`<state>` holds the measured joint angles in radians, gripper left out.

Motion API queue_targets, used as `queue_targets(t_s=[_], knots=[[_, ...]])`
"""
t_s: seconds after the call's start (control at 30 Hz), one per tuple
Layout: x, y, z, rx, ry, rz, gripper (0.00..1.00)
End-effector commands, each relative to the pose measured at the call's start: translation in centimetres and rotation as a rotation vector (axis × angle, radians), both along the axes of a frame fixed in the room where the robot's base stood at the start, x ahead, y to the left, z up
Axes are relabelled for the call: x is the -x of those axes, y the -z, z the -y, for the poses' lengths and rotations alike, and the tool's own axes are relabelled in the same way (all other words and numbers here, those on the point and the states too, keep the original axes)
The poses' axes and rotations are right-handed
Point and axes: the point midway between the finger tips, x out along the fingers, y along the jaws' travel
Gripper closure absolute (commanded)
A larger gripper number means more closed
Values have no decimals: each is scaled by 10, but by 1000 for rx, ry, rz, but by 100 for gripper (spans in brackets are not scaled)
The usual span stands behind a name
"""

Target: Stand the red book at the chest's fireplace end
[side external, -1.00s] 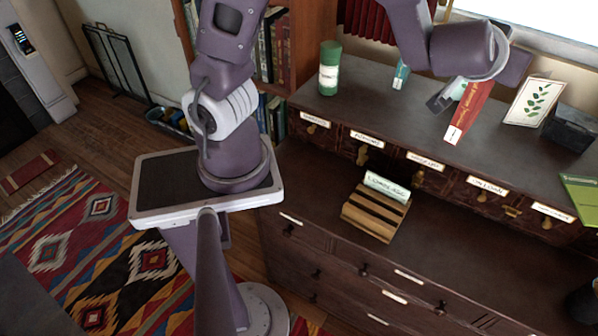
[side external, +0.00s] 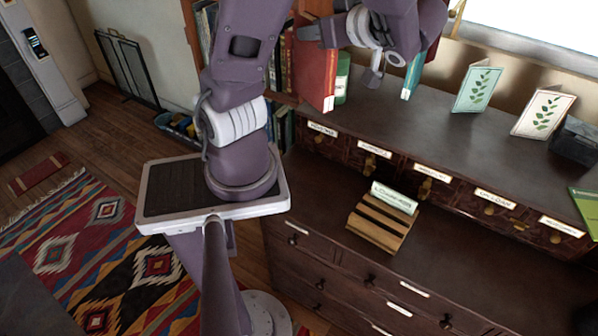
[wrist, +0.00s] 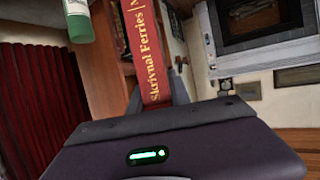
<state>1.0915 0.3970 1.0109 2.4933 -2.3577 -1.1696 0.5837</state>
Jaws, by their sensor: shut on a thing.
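The red book (side external: 316,72) is upright in the side view, its cover towards the camera, at the left end of the dark chest's top (side external: 400,110). My gripper (side external: 318,35) is shut on its upper part. In the wrist view the book's red spine (wrist: 142,50) shows gold lettering, and its far end runs out of the frame. I cannot tell whether its lower edge touches the chest top. The fireplace (wrist: 262,20) shows at the upper right of the wrist view.
A green cylinder (side external: 342,82) stands close behind the red book; it also shows in the wrist view (wrist: 78,22). A teal book (side external: 411,76) and two leaf-print cards (side external: 476,88) (side external: 543,112) stand farther right. A slatted wooden rack (side external: 381,222) sits on the lower ledge.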

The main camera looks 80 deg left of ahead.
Motion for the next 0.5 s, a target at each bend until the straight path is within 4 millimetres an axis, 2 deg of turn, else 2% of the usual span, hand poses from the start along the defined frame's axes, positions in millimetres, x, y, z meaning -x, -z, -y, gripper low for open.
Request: queue_targets(t_s=[0.07,0.5], knots=[[9,3,1,-1,-36,-1,100],[7,49,1,-8,-31,-2,100]])
